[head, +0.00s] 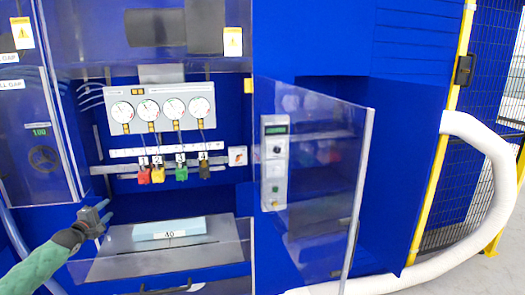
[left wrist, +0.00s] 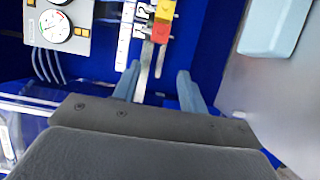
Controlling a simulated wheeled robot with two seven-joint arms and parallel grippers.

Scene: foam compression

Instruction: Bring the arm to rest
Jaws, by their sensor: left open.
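My left gripper (head: 97,216) is open and empty in the head view, at the lower left in front of the blue machine. My green forearm comes in from the lower left behind it. In the left wrist view the two fingers of the left gripper (left wrist: 157,90) stand apart with nothing between them. A light blue foam block (head: 169,228) with a small label lies on the grey shelf (head: 215,232), right of the gripper and apart from it. The block also shows at the upper right of the left wrist view (left wrist: 273,28). My right gripper is not in view.
A panel with several gauges (head: 162,107) hangs above the shelf, with red (head: 144,177), yellow, green and dark valves below. A clear door (head: 318,185) with a control box (head: 274,165) stands open at the middle right. A thick white hose (head: 497,165) curves at the far right.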

